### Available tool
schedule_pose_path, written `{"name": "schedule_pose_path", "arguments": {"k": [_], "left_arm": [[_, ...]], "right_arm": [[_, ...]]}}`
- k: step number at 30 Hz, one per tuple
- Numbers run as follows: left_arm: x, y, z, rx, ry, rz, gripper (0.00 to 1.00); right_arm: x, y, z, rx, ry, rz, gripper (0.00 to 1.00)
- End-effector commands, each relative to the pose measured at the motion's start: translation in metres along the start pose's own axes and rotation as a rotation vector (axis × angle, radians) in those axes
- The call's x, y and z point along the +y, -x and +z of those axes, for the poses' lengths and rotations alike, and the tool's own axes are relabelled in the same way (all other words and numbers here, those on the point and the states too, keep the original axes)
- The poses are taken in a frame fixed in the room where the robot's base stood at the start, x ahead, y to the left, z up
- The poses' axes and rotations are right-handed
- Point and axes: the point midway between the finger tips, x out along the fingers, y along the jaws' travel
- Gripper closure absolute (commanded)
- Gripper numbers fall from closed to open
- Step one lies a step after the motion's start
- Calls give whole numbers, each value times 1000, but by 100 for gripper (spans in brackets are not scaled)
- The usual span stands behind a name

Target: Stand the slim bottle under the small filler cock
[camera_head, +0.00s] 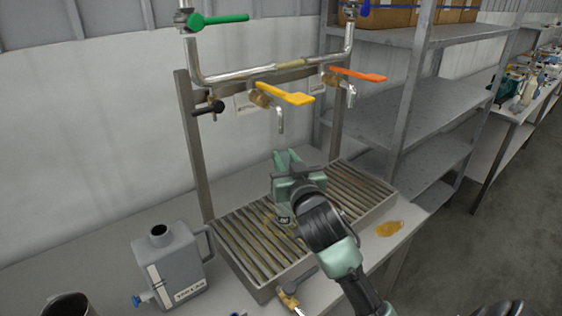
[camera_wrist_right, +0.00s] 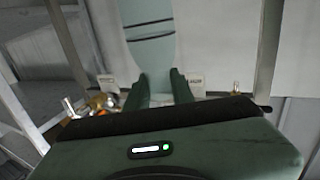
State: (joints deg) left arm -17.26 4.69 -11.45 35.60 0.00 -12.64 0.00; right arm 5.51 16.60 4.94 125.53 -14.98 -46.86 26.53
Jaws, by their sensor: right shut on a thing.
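My right gripper (camera_head: 290,165) is shut over the slatted drip tray (camera_head: 262,290), below the yellow-handled cock. In the right wrist view its dark fingers (camera_wrist_right: 160,90) hold a pale grey-green bottle (camera_wrist_right: 150,55) with two dark bands. In the head view my gripper and arm hide most of the bottle; whether its base touches the slats is unclear. Above the tray are a yellow-handled cock (camera_head: 284,95) with a downturned spout, an orange-handled cock (camera_head: 355,75) to its right, and a small black-handled cock (camera_head: 209,107) to its left. My left gripper is not seen.
A grey jerrycan (camera_head: 172,265) stands left of the tray; a dark metal vessel (camera_head: 70,304) is at the lower left. A brass drain valve (camera_head: 290,298) is at the tray's front. A yellow spill (camera_head: 389,228) lies right of the tray. Grey shelving (camera_head: 400,120) stands behind right.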

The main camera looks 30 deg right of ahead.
Motion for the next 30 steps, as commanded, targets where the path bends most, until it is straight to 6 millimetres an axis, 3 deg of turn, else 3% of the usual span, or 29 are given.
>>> {"name": "schedule_pose_path", "arguments": {"k": [3, 9, 15, 28, 29, 30], "left_arm": [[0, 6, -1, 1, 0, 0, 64], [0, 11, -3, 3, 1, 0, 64], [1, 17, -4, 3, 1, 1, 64], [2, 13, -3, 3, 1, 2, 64], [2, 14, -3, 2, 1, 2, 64], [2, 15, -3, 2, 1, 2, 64]], "right_arm": [[0, -18, -2, 0, -1, 0, 100], [0, -35, -2, 1, 1, 0, 100], [0, -33, 31, -3, 1, 0, 100], [-1, -32, 40, 1, -2, -1, 100], [-1, -32, 38, 1, -1, -1, 68], [-1, -32, 38, 1, -1, -1, 57]]}}
